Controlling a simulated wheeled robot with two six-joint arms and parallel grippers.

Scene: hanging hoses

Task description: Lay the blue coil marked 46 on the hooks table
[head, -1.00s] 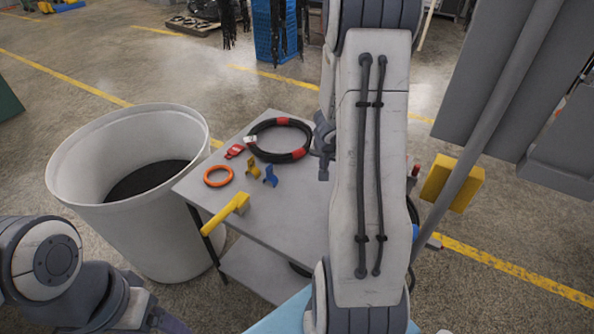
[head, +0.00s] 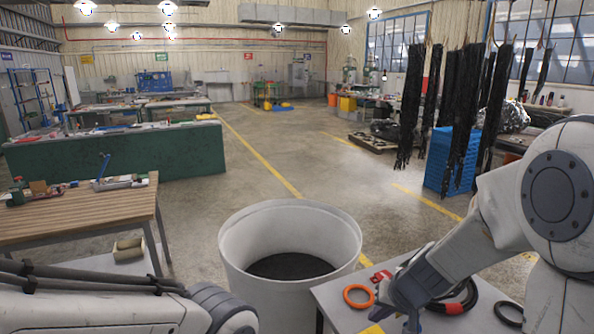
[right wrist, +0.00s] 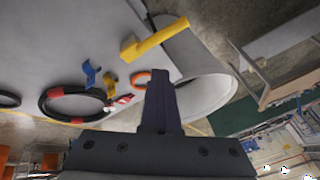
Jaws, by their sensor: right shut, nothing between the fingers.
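No blue coil and no number 46 can be made out in either view now. The grey table (head: 338,309) with small hooks stands at the lower right of the head view, and its top fills much of the right wrist view (right wrist: 60,38). On it are a blue hook (right wrist: 90,73), a small yellow hook (right wrist: 109,82) and a large yellow hook (right wrist: 155,38). My right gripper (head: 405,312) is over the table, shut and empty; its fingers also show in the right wrist view (right wrist: 160,100). My left gripper is out of view.
A black coil with red bands (right wrist: 43,104) and an orange ring (head: 358,296) lie on the table. A white bin (head: 238,265) stands beside it. A wooden bench (head: 70,228) is at left. Black hoses (head: 411,110) hang near a blue crate (head: 440,175). Open floor lies beyond the bin.

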